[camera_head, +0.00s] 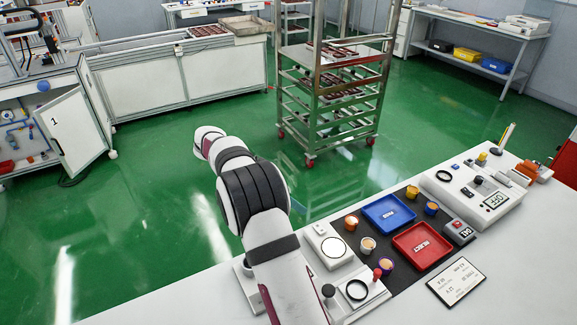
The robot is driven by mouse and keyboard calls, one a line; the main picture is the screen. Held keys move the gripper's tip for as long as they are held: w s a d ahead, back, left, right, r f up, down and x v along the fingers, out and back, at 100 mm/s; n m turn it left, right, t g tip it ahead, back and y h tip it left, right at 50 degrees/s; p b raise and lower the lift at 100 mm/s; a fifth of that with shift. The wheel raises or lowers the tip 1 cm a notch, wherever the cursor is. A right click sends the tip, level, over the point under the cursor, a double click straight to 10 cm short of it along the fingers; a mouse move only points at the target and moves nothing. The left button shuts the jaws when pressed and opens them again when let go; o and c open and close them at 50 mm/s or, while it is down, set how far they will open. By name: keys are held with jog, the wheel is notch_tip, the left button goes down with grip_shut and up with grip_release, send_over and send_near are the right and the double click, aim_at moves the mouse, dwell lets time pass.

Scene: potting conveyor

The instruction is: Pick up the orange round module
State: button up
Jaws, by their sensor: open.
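An orange round module (351,222) with a pale top stands on the dark mat, left of the blue tray. Similar small round modules stand nearby: a cream one (368,244), a blue and orange one (386,266) by the red tray, a yellow-orange one (411,191) and a blue one with an orange top (431,208). My white arm with black bands rises from the bottom and leans up and left over the floor. I see no gripper fingers, so my gripper is not in view.
A blue tray (380,218) and a red tray (408,254) labelled REJECT lie on the dark mat (346,210). A white device (445,181) with an OFF display stands at right. A white fixture (330,248) with a round disc stands left.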

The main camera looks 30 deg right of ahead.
jog(key=w+d+f+m+g+h, duration=0.1)
jog(key=w+d+f+m+h, duration=0.4)
jog(key=f, duration=0.5)
jog(key=y, duration=0.1)
send_near(355, 221)
jog(key=shift+s+d+f+m, duration=0.1)
jog(key=shift+d+f+m, duration=0.1)
jog(key=shift+d, duration=0.1)
jog(key=shift+s+d+f+m, duration=0.1)
jog(key=shift+s+d+m, duration=0.1)
jog(key=shift+d, duration=0.15)
jog(key=x, duration=0.5)
jog(key=shift+d+f, duration=0.15)
jog(key=shift+d, duration=0.2)
grip_shut()
